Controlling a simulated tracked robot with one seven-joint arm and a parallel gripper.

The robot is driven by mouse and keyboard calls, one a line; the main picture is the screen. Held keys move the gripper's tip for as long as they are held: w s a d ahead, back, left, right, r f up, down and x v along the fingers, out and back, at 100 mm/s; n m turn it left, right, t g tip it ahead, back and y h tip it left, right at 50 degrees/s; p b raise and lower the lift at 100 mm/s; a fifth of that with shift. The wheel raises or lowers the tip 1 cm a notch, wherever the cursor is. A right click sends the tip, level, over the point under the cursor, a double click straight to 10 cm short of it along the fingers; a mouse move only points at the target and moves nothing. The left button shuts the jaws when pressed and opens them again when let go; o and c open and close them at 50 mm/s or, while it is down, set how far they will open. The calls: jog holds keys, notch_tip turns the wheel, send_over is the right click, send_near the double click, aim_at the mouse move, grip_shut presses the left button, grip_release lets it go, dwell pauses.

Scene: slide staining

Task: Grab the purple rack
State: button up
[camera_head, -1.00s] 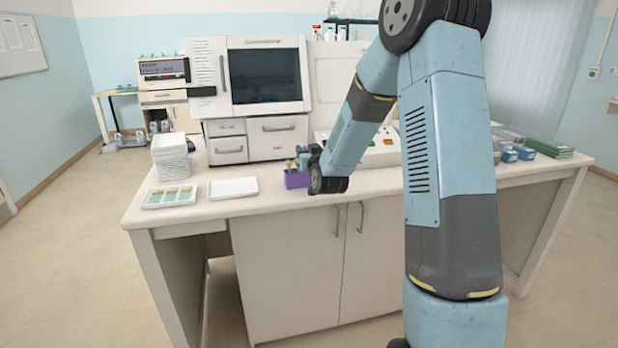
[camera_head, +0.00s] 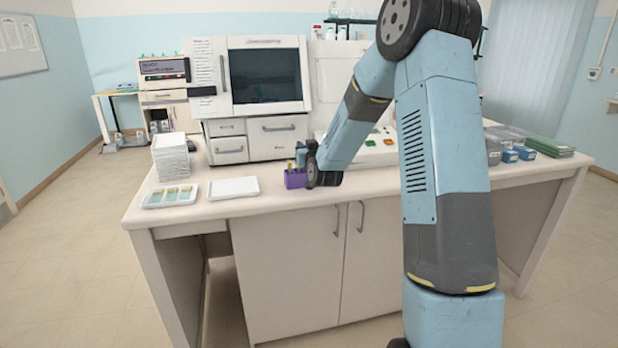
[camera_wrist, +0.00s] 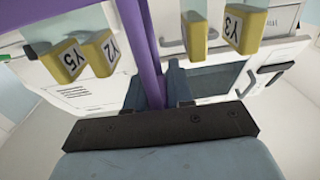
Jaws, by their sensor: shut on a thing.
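The purple rack (camera_head: 295,179) stands at the counter's front part, right of the flat white tray, partly hidden by my wrist. My gripper (camera_head: 303,156) is at the rack's top. In the wrist view, my gripper (camera_wrist: 158,92) is shut on a purple upright part of the rack (camera_wrist: 146,45), with one dark finger on each side. Yellow-ended pieces marked Y5 (camera_wrist: 65,62), Y2 (camera_wrist: 100,52) and Y3 (camera_wrist: 236,30) show on both sides of that upright. I cannot tell whether the rack touches the counter.
A flat white tray (camera_head: 233,188), a tray with greenish slides (camera_head: 170,195) and a stack of white trays (camera_head: 171,157) are to the left. A large white machine (camera_head: 256,75) stands behind. Blue boxes (camera_head: 517,154) and green folders (camera_head: 550,147) lie far right.

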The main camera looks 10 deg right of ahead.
grip_shut()
jog(key=shift+r, duration=0.15)
